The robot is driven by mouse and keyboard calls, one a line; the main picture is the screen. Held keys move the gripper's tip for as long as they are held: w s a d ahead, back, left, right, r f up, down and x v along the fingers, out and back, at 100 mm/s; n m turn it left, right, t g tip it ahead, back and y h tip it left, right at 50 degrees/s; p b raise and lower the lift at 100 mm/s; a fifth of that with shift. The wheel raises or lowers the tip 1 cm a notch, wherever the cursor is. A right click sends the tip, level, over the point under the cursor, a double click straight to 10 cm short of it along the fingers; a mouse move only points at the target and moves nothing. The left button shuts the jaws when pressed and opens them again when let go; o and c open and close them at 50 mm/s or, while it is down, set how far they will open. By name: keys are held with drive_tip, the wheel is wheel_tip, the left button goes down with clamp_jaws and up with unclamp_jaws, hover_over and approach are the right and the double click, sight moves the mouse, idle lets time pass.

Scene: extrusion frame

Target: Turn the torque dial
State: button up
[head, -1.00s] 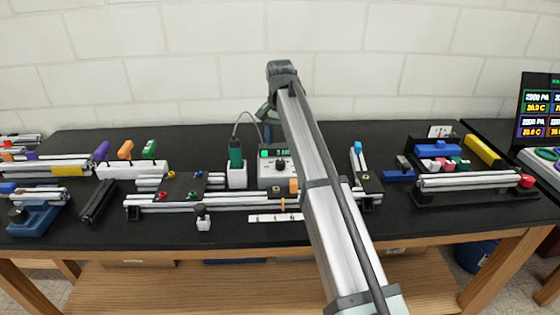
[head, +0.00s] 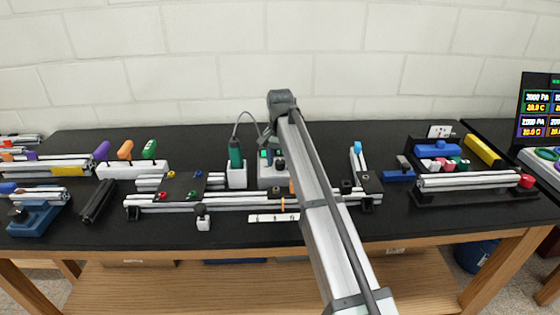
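The torque controller is a small light grey box (head: 266,172) with a green display, standing mid-table beside the green screwdriver (head: 235,153) in its white holder. Its dark dial (head: 280,164) shows on the front face, close to the left edge of my arm; the box's right side is hidden behind the arm. My gripper (head: 267,142) is just above and behind the box's top, mostly hidden by my wrist and arm. I cannot tell whether it touches the box or dial, or whether its fingers are open.
An aluminium extrusion frame (head: 230,202) with black plates lies in front of the box. A white marked strip (head: 272,217) lies before it. Coloured-handled tools (head: 125,151) stand left. A black tray (head: 470,190) with parts is at right. A cable loops behind the screwdriver.

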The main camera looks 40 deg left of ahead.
drive_tip(key=c, duration=1)
drive_tip(key=shift+o, duration=0.2)
drive_tip(key=shift+n, duration=0.4)
drive_tip(key=n, duration=0.6)
drive_tip(key=shift+n, duration=0.3)
drive_tip(key=n, duration=0.6)
drive_tip(key=shift+w, duration=0.1)
drive_tip(key=shift+n, duration=0.4)
